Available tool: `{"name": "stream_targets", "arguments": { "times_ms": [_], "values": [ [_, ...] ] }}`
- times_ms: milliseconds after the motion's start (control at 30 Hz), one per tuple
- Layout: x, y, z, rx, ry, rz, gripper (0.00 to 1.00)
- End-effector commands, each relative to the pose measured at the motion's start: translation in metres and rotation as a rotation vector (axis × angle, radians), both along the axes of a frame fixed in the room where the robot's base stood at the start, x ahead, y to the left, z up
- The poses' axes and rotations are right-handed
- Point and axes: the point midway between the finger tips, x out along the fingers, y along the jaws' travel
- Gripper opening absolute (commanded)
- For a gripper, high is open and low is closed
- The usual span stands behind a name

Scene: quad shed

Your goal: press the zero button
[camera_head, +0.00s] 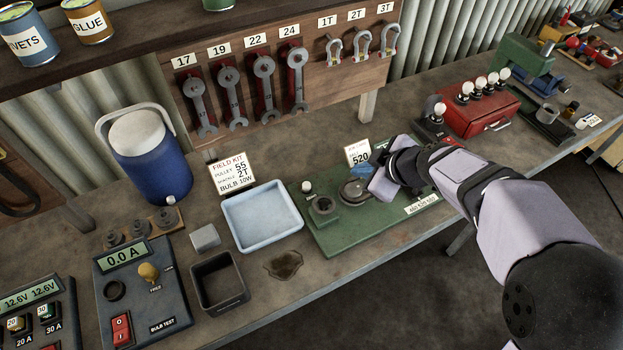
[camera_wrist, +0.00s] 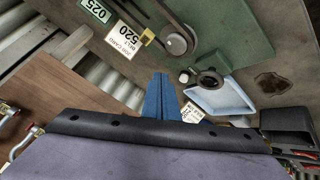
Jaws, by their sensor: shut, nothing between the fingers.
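No button marked zero can be picked out in either view. The green board (camera_wrist: 245,35) there carries a round grey pulley (camera_wrist: 178,43) with a belt, and a dark ring-shaped part (camera_wrist: 209,80). A small pale knob (camera_head: 306,187) stands at the board's left end in the head view. Whether it is the button is unclear.
A pale blue tray (camera_head: 262,240) and a dark open box (camera_head: 219,308) lie left of the board. The bulb test panel (camera_head: 150,322) shows 0.0 A and has a red switch (camera_head: 121,330). A blue cooler (camera_head: 152,175) stands behind. A red box (camera_head: 483,112) with bulbs is at right.

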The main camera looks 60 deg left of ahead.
Motion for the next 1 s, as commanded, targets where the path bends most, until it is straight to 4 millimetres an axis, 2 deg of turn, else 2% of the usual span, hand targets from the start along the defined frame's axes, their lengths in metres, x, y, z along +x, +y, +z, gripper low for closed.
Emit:
{"name": "stream_targets", "arguments": {
  "times_ms": [33,200,400,600,1000],
  "values": [
    [-0.015,0.016,0.005,0.018,-0.023,0.054,0.0],
    [-0.054,0.055,0.012,0.077,-0.094,0.194,0.0],
    [-0.082,0.078,0.016,0.119,-0.144,0.285,0.0],
    [-0.09,0.085,0.017,0.131,-0.16,0.314,0.0],
    [-0.09,0.085,0.015,0.131,-0.158,0.313,0.0]
  ]
}}
